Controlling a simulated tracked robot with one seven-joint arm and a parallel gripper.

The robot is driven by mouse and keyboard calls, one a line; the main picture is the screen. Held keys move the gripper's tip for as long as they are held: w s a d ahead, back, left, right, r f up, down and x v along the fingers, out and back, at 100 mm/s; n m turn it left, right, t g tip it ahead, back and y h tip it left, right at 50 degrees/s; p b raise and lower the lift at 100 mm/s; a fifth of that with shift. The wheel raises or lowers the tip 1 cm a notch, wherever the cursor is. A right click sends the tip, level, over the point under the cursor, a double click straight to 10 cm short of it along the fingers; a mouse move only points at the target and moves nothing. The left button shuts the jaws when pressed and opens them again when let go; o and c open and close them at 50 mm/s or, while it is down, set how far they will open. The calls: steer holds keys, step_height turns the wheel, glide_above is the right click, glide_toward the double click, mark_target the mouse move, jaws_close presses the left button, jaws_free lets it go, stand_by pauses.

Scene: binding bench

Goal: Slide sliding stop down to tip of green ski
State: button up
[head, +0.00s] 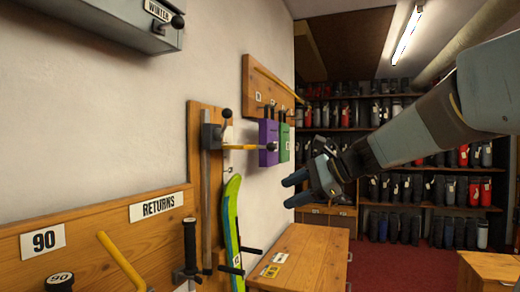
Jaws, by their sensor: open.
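The green ski (231,222) stands upright against a wooden wall board, its rounded tip uppermost. The sliding stop (212,137) is a dark grey block on a vertical metal rail left of the ski. It has a black knob on top, and a yellow bar (242,147) reaches right from it. The bar sits above the ski's tip with a visible gap. My gripper (287,192) is open and empty, right of the ski and lower than the bar, with its fingers pointing left. The ski's lower end is out of view.
Purple (268,143) and green (284,142) boxes hang on a wall board behind the bar's end. Black pegs stick out beside the ski. A wooden bench (310,248) stands below my gripper. A yellow lever (122,262) and black handle (190,245) are lower left. Boot shelves fill the back.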

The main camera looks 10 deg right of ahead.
mark_target(271, 148)
steer(key=w+d+r+m+t+y, duration=0.2)
steer(key=w+d+r+m+t, duration=0.3)
steer(key=w+d+r+m, duration=0.4)
steer(key=shift+n, duration=0.3)
steer(key=x, duration=0.4)
steer(key=r+x, duration=0.1)
steer(key=x, duration=0.9)
steer(key=shift+w+d+r, duration=0.15)
steer(key=shift+w+r, duration=0.05)
steer(key=shift+w, duration=0.1)
jaws_close()
steer(key=shift+d, duration=0.1)
